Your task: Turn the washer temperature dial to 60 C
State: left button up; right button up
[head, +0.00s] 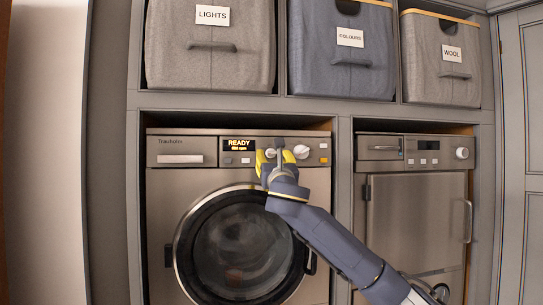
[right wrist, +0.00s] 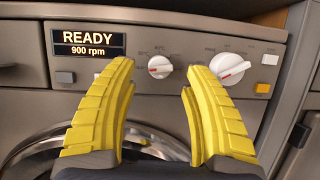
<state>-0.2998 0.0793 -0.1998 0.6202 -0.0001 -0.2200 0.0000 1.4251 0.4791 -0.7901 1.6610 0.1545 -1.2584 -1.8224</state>
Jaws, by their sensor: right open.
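The washer (head: 190,190) has a control panel across its top. In the right wrist view, the temperature dial (right wrist: 159,67) is a small white knob with a red mark pointing left; "40°C" seems to be printed above it, other labels being too small to read. My right gripper (head: 274,158) is at the panel, its yellow fingers open. In the right wrist view the fingers (right wrist: 158,88) stand to either side of the small dial, with space between; I cannot tell whether either touches the panel. My left gripper is not in view.
A larger white dial (right wrist: 230,68) sits just right of my right finger, with an orange button (right wrist: 263,88) beyond. The display (right wrist: 88,44) reads READY, 900 rpm. The washer's round door (head: 240,245) is below. A second appliance (head: 415,215) stands to the right; labelled baskets sit above.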

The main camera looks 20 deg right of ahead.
aim_at(272, 155)
jog(key=shift+x, duration=1.5)
jog(key=shift+c, duration=0.4)
grip_shut()
